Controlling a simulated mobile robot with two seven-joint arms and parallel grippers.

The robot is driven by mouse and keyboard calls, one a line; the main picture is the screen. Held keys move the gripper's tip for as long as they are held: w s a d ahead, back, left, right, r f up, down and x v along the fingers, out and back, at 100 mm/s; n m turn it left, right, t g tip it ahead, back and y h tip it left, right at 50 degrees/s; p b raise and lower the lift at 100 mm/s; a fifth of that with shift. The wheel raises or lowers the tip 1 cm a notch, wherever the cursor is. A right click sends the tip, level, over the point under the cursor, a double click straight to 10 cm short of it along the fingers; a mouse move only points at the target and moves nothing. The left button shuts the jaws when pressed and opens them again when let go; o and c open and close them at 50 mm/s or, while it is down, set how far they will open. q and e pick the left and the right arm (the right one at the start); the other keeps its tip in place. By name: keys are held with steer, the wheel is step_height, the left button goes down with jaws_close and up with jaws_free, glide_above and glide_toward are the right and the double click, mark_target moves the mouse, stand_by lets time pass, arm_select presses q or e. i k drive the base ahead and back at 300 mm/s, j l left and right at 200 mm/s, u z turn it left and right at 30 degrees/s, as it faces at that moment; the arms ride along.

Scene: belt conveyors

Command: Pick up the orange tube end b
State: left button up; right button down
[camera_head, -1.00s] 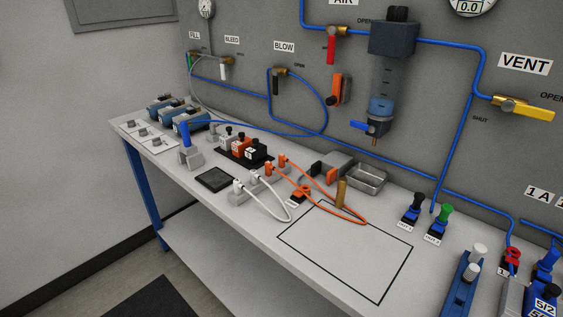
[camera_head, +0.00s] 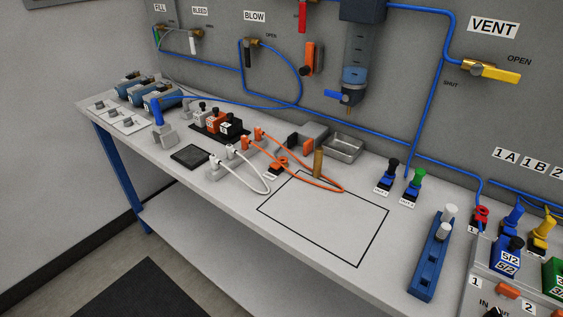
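The orange tube (camera_head: 300,180) lies in a long loop on the bench, to the right of a similar white tube (camera_head: 251,187). One of its orange ends (camera_head: 259,135) sits at a grey holder block beside the black tray. The other orange end (camera_head: 246,144) sits close by, a little to the left and nearer. I cannot tell which of them is end b, as no label is readable. Neither of my grippers is in view.
A black-outlined rectangle (camera_head: 315,222) marks clear bench. A brass cylinder (camera_head: 318,163) stands near the orange loop, with a metal tray (camera_head: 343,147) behind it. A blue rack (camera_head: 434,254) and coloured valves stand at the right.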

mark_target(258, 133)
steer(key=i+j, duration=0.2)
steer(key=j, duration=0.15)
steer(key=i+j, duration=0.2)
steer(key=j, duration=0.2)
steer(key=i+j, duration=0.2)
steer(key=j, duration=0.15)
steer(key=i+j+z, duration=0.1)
steer(key=z, duration=0.35)
steer(key=j+z, duration=0.25)
steer(key=z, duration=0.15)
steer(key=i+j+z, duration=0.1)
steer(key=z, duration=0.35)
steer(key=k+j, duration=0.05)
steer(key=j, duration=0.05)
